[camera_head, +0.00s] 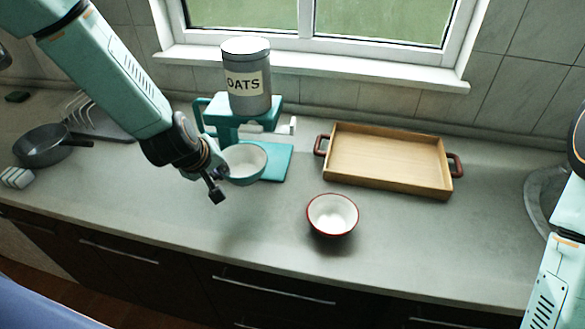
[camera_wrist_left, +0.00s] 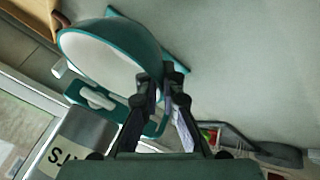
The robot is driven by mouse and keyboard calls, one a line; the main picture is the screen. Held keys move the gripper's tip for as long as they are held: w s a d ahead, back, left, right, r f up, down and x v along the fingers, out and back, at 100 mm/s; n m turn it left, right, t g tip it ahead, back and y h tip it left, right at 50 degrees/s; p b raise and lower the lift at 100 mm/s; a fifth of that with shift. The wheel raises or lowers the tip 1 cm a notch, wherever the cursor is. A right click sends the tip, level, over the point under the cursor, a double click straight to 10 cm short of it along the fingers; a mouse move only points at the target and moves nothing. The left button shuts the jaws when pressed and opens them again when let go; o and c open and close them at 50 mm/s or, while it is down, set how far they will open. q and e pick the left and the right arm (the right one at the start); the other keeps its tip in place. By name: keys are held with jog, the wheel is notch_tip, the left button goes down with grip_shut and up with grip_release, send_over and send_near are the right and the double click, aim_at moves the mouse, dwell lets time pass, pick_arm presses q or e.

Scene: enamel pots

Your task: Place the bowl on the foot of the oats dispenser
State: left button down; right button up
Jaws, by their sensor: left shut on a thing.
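The oats dispenser (camera_head: 245,85) is a grey canister labelled OATS on a teal stand, with a flat teal foot (camera_head: 278,163) on the counter. A teal bowl with a white inside (camera_head: 245,160) is at the left part of the foot; it shows large in the left wrist view (camera_wrist_left: 105,55). I cannot tell whether it touches the foot. My left gripper (camera_head: 217,180) is at the bowl's left side, shut on its rim; its fingers also show in the left wrist view (camera_wrist_left: 160,88). My right gripper is not in view.
A white bowl with a red rim (camera_head: 332,214) stands on the counter front. A wooden tray (camera_head: 390,160) with dark red handles lies behind it. A dark pan (camera_head: 45,146) and a rack (camera_head: 100,120) are at the left. A sink (camera_head: 545,200) is at the right.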

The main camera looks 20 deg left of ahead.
pick_arm(q)
jog(key=shift+f, duration=0.45)
jog(key=f, duration=0.1)
jog(key=f+b, duration=0.1)
jog(key=f, duration=0.3)
jog(key=shift+s+b, duration=0.3)
jog(key=shift+b, duration=0.1)
jog(key=shift+w+f, duration=0.15)
jog(key=shift+f, duration=0.45)
notch_tip(320, 180, down, 3)
jog(key=shift+d+r+b, duration=0.1)
jog(key=shift+r+b, duration=0.05)
jog(key=shift+b, duration=0.2)
jog(key=shift+f, duration=0.2)
jog(key=c, duration=1.5)
grip_release()
jog(key=shift+r, duration=0.1)
